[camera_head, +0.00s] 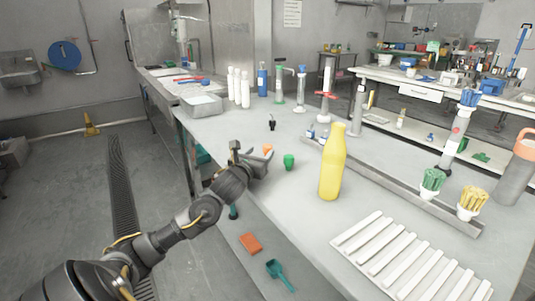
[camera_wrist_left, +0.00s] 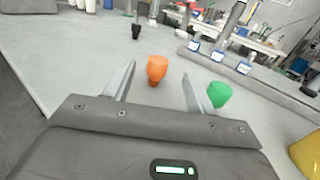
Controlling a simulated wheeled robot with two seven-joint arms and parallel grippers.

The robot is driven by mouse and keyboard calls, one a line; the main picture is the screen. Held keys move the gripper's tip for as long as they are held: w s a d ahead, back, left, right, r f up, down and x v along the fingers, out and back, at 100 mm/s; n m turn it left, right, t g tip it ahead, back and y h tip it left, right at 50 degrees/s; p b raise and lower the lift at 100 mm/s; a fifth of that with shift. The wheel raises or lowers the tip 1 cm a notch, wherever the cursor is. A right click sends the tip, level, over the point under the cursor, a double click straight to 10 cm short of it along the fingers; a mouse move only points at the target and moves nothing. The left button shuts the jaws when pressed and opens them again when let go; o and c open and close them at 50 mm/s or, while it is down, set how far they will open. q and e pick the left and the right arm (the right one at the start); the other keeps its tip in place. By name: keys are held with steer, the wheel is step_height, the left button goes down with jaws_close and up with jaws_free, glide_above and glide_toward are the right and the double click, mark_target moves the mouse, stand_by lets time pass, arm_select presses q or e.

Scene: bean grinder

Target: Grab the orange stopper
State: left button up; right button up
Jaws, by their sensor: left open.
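The orange stopper (camera_wrist_left: 157,68) stands on the grey table, ahead of my left gripper (camera_wrist_left: 158,80) and roughly centred between its two fingers in the left wrist view. In the head view the orange stopper (camera_head: 268,149) shows small just beyond the fingertips. My left gripper (camera_head: 254,152) is open and empty, low over the table's left edge. A green stopper (camera_head: 289,161) stands to the right of the orange one; in the left wrist view the green stopper (camera_wrist_left: 219,94) is just outside the right finger. My right gripper is not seen.
A yellow bottle (camera_head: 332,165) stands right of the stoppers. A small black stopper (camera_head: 272,122) is farther back. A long metal rack (camera_head: 390,172) crosses the table, with a white slatted rack (camera_head: 400,254) in front. White bottles (camera_head: 238,87) stand at the back left.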

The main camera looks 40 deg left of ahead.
mark_target(265, 147)
arm_select(q)
steer(key=shift+w+a+f, duration=0.15)
steer(key=shift+f, duration=0.2)
steer(key=shift+w+a+r, duration=0.1)
steer(key=shift+w, duration=0.5)
steer(key=x, duration=0.5)
steer(key=shift+w+a, duration=0.2)
steer(key=shift+w, duration=0.15)
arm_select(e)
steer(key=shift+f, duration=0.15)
arm_select(q)
steer(key=c, duration=1.1)
steer(key=shift+o, duration=0.2)
